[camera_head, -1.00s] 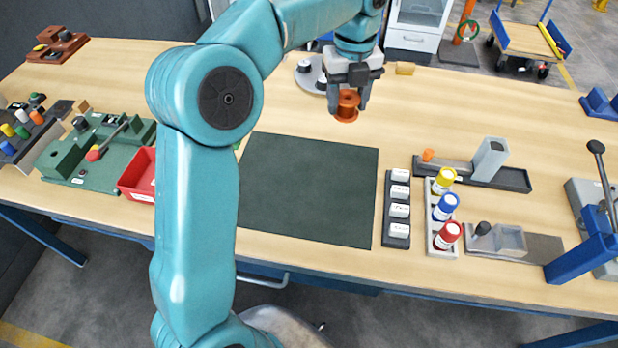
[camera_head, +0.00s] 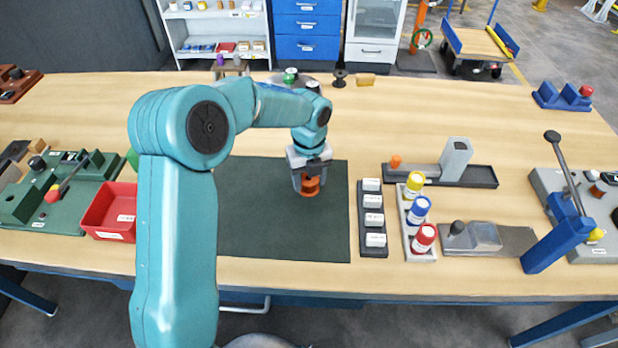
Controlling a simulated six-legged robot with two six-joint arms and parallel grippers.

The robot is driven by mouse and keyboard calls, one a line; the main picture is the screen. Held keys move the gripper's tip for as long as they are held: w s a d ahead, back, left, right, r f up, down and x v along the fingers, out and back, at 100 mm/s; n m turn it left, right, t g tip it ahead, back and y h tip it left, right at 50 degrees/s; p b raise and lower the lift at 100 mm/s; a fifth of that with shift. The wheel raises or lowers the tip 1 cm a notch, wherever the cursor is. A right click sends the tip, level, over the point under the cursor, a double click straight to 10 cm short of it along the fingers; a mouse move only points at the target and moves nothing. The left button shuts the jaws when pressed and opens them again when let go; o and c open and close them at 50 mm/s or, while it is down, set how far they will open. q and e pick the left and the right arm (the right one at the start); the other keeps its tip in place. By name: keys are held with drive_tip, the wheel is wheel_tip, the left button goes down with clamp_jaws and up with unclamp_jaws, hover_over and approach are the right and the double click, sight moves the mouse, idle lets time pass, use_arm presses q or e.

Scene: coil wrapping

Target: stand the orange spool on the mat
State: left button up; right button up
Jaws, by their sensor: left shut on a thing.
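The orange spool (camera_head: 310,187) is upright over the right part of the dark green mat (camera_head: 285,232). My left gripper (camera_head: 309,180) points down and is shut on the spool, with its fingers on either side. The spool's base looks to be at or just above the mat; I cannot tell if it touches. The gripper body hides the top of the spool. My left arm covers the left edge of the mat. My right gripper is not in view.
A black rack of white blocks (camera_head: 373,218) stands right of the mat, beside a holder with yellow, blue and red bottles (camera_head: 420,209). A red bin (camera_head: 109,212) is at the left. A black spool (camera_head: 339,78) and a small yellow block (camera_head: 366,80) are at the back.

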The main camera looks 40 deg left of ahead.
use_arm(q)
drive_tip(key=shift+f, duration=0.15)
drive_tip(key=o, duration=1)
drive_tip(key=shift+f, duration=0.1)
wheel_tip(320, 180, up, 12)
drive_tip(key=shift+r, duration=0.25)
drive_tip(key=shift+s+f, duration=0.1)
